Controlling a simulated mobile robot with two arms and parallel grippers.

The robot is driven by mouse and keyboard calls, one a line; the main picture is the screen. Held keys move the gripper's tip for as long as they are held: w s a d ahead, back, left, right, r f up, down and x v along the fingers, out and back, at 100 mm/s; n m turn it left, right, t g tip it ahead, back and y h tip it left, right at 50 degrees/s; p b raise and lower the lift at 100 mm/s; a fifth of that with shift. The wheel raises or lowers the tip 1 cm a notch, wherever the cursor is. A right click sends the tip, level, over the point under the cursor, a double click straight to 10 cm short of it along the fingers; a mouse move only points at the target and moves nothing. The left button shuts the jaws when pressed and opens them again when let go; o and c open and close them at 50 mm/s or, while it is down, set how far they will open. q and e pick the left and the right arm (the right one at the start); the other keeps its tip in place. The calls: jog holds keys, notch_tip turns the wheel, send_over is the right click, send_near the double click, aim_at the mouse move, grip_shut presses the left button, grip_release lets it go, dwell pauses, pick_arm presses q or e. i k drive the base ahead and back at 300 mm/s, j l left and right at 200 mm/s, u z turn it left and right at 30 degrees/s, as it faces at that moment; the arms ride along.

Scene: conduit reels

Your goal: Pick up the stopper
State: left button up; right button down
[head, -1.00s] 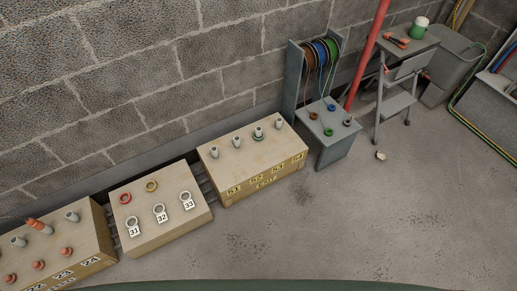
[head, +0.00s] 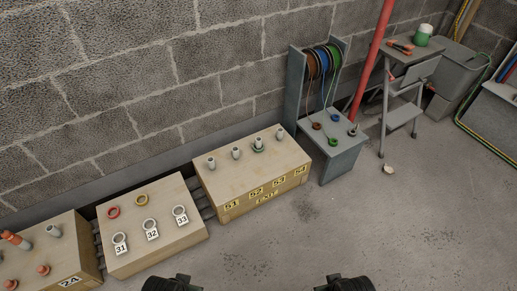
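I cannot tell for sure which thing is the stopper. A small pale lump (head: 388,169) lies on the floor in front of the stepladder. Orange-red plugs (head: 43,270) stand on the left box (head: 75,250), and a larger orange piece (head: 15,239) sits tilted on a grey stub there. Dark end parts of my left arm (head: 172,284) and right arm (head: 345,284) show at the bottom edge, far from all of these. Their fingers are cut off by the frame, so I cannot see whether they are open or hold anything.
The middle box (head: 165,198) carries rings and tags 31 to 33. The EXIT box (head: 225,181) has several grey stubs, one ringed green. A reel stand (head: 340,160) and a stepladder (head: 407,114) with a green-and-white container (head: 423,34) stand behind.

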aim_at(43, 270)
jog(key=u, duration=2.25)
